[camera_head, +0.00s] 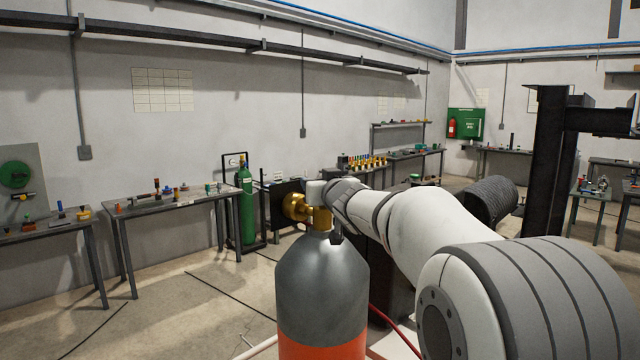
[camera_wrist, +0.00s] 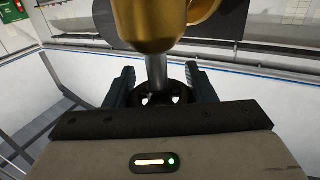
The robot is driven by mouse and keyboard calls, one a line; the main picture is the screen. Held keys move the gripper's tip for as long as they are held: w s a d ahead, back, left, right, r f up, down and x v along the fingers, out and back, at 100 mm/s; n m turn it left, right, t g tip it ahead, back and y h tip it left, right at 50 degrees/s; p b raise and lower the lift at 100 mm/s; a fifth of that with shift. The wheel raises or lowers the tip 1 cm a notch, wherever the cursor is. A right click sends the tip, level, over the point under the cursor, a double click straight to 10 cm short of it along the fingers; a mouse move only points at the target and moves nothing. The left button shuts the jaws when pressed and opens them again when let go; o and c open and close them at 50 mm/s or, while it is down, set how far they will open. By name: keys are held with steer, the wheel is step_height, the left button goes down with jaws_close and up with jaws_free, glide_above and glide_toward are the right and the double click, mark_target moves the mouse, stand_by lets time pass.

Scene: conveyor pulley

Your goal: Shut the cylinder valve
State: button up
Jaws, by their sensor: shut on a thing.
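A gas cylinder (camera_head: 322,285) with a grey shoulder and an orange lower body stands upright in front of my arm. A brass valve (camera_head: 318,215) sits on its top, and its brass body (camera_wrist: 155,25) fills the top middle of the wrist view. A metal stem (camera_wrist: 156,75) runs from the brass to a dark round handwheel (camera_wrist: 178,97). My gripper (camera_wrist: 162,88) has one finger on each side of the handwheel and is shut on it. In the head view my gripper (camera_head: 335,236) is at the valve, mostly hidden by my own wrist.
A green cylinder (camera_head: 245,205) stands in a rack by the wall. Benches with small parts (camera_head: 175,205) line the left wall. A dark steel column (camera_head: 548,165) stands at the right. A red hose (camera_head: 392,328) runs beside the orange cylinder. The floor at left is mostly open.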

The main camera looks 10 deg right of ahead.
steer(key=shift+w+d+f+m+h+b, duration=0.15)
steer(key=shift+m+h+b, duration=0.6)
steer(key=shift+b, duration=2.75)
steer(key=shift+w+f+m+h+b, duration=0.2)
steer(key=shift+h+b, duration=0.85)
steer(key=shift+b, duration=2.45)
steer(key=m+h+b, duration=0.1)
steer(key=h+b, duration=0.1)
steer(key=b, duration=0.5)
steer(key=shift+s+m, duration=0.15)
steer(key=shift+m, duration=0.1)
steer(key=shift+d+m+g+h+b, duration=0.15)
steer(key=shift+m+g+h+b, duration=0.15)
steer(key=shift+m+h+b, duration=0.5)
steer(key=shift+m+g+h+b, duration=0.3)
steer(key=shift+m+h+b, duration=0.25)
steer(key=shift+h, duration=0.45)
steer(key=shift+s+d+r+m+g+h, duration=0.1)
steer(key=shift+m+g+h, duration=0.1)
steer(key=shift+m+h, duration=0.25)
steer(key=shift+s+d+r+m+g+h, duration=0.1)
steer(key=shift+m+g+h, duration=0.1)
steer(key=shift+h, duration=0.45)
steer(key=shift+s+d+m+g+h+p, duration=0.1)
steer(key=shift+m+g+h+p, duration=0.5)
steer(key=shift+m+g+h, duration=0.4)
steer(key=shift+h, duration=0.3)
